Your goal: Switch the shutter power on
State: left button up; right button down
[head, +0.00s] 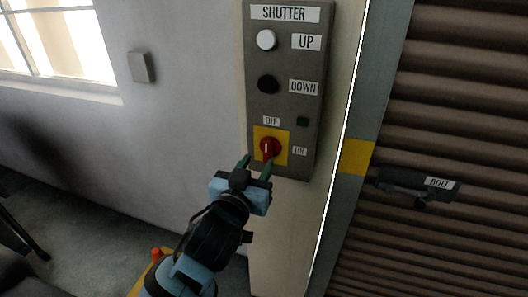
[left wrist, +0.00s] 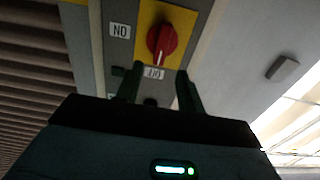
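The grey shutter control box (head: 283,105) hangs on a pillar. Its red rotary switch (head: 269,148) sits on a yellow plate (head: 284,136), with an OFF label (head: 271,121) above and an ON label (head: 299,151) at right. The switch's white mark stands upright, towards OFF. My left gripper (head: 257,161) is open just below the switch, its two fingers apart and pointing at it. In the left wrist view, upside down, the switch (left wrist: 161,42) lies beyond and between the fingertips (left wrist: 159,72), with nothing held. I cannot tell whether they touch the panel. My right gripper is not in view.
Above the switch are a white UP button (head: 266,40) and a black DOWN button (head: 268,84). The brown slatted shutter (head: 450,90) and its dark bolt (head: 416,184) are at right. A small wall box (head: 141,67) is at left. The wall between is clear.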

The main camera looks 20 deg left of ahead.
aim_at(266, 148)
pick_arm(q)
jog(key=shift+w+d, duration=0.1)
jog(key=shift+w, duration=2.8)
jog(key=shift+c, duration=0.5)
grip_shut()
